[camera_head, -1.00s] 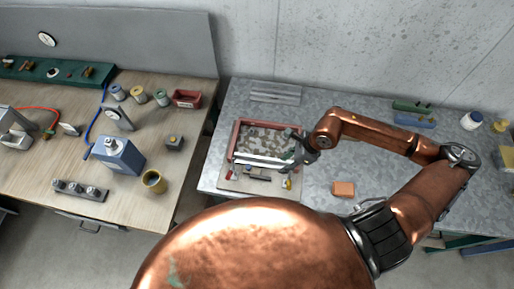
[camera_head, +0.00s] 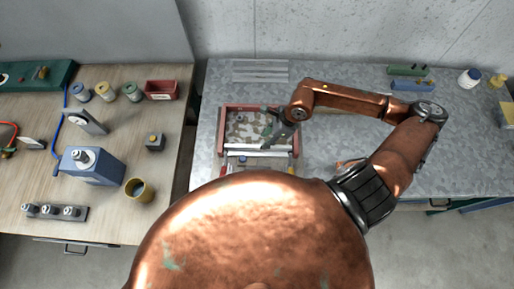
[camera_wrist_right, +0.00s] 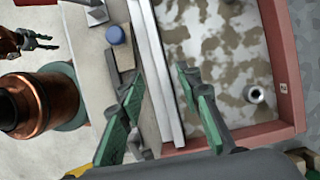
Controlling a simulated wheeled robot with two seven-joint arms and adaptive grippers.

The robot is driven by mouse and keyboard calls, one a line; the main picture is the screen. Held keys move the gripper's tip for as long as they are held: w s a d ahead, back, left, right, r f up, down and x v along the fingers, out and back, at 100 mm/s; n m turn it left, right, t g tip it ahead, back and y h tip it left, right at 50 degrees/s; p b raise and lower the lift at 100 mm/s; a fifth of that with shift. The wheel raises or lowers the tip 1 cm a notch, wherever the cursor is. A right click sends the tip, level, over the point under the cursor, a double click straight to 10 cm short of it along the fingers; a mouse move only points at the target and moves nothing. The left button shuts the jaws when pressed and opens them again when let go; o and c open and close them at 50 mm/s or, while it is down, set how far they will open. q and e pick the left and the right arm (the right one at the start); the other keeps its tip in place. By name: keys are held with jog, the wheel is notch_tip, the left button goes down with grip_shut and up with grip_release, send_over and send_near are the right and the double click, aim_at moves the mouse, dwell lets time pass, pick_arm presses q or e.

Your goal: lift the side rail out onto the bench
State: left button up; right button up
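The side rail (camera_wrist_right: 152,75) is a long, pale grey bar along one side of a red-walled tray (camera_wrist_right: 288,85). In the head view, the rail (camera_head: 258,153) crosses the near part of the tray (camera_head: 222,130). My right gripper (camera_wrist_right: 162,102) is open, with one green-padded finger on each side of the rail. A gap shows beside the right finger; contact at the left finger is unclear. In the head view my right gripper (camera_head: 272,143) is over the tray's near right part.
The tray holds a mottled brown-and-white surface with a small metal cylinder (camera_wrist_right: 255,94). A blue-capped part (camera_wrist_right: 116,35) lies beside the rail.

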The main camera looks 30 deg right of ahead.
aim_at(258, 146)
jog(key=shift+x, duration=0.8)
jog(key=p+x, duration=0.1)
jog(key=x, duration=0.3)
jog(key=shift+a+f+p, duration=0.1)
jog(key=shift+p, duration=0.25)
grip_shut()
